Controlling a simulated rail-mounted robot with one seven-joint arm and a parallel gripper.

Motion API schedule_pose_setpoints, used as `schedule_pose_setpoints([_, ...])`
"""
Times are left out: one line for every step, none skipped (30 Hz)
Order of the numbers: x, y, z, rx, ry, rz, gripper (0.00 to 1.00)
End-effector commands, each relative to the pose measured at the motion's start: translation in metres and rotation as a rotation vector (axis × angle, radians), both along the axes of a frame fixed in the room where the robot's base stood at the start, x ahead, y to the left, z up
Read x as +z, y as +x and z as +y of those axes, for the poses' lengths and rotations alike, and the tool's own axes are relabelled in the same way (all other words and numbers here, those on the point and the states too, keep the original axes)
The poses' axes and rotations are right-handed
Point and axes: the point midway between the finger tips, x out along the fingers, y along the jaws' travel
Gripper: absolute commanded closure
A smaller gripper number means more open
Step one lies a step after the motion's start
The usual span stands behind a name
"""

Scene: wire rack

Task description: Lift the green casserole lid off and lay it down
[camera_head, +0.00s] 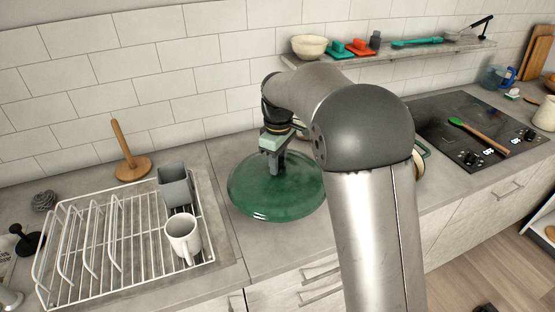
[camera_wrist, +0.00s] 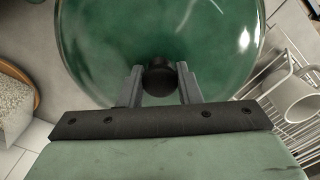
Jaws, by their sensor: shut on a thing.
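The green casserole lid (camera_head: 262,194) is a round, glossy dome over the counter, just right of the wire rack in the head view. It also fills the upper middle of the wrist view (camera_wrist: 105,45), with a dark round knob (camera_wrist: 159,78) at its centre. My gripper (camera_head: 277,165) points down at the lid from above. In the wrist view its two fingers (camera_wrist: 160,85) are shut on the knob, one on each side. Whether the lid touches the counter is unclear.
The white wire rack (camera_head: 120,275) at left holds a white mug (camera_head: 183,236) and a grey holder (camera_head: 174,185). A wooden towel stand (camera_head: 131,165) is behind it. The black hob (camera_head: 470,125) lies at right, with a spoon (camera_head: 478,134) on it. A wall shelf (camera_head: 400,53) is above.

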Motion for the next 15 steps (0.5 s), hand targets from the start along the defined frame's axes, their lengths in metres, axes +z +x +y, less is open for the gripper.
schedule_pose_setpoints([-0.005,0.0,0.001,0.001,0.001,-0.003,1.0])
schedule_pose_setpoints([-0.008,0.0,0.001,0.002,0.001,-0.003,1.0])
schedule_pose_setpoints([-0.012,0.0,0.001,0.002,0.001,-0.002,1.0])
schedule_pose_setpoints([-0.015,0.0,0.001,0.002,0.001,-0.002,1.0])
schedule_pose_setpoints([-0.018,0.0,0.001,0.002,0.001,-0.002,1.0])
schedule_pose_setpoints([-0.022,0.0,0.001,0.002,0.002,-0.002,1.0])
schedule_pose_setpoints([-0.025,0.0,0.001,0.002,0.002,-0.002,1.0])
schedule_pose_setpoints([-0.028,0.0,0.001,0.002,0.002,-0.002,1.0])
schedule_pose_setpoints([-0.033,0.0,0.001,0.002,0.002,-0.002,1.0])
schedule_pose_setpoints([-0.036,0.0,0.001,0.001,0.002,-0.002,1.0])
schedule_pose_setpoints([-0.039,0.0,0.001,0.001,0.002,-0.002,1.0])
schedule_pose_setpoints([-0.042,0.0,0.001,0.001,0.002,-0.002,1.0])
schedule_pose_setpoints([-0.045,0.0,0.001,0.0,0.002,-0.002,1.0])
schedule_pose_setpoints([-0.048,0.0,0.001,0.0,0.002,-0.002,1.0])
schedule_pose_setpoints([-0.05,0.0,0.001,0.0,0.002,-0.002,1.0])
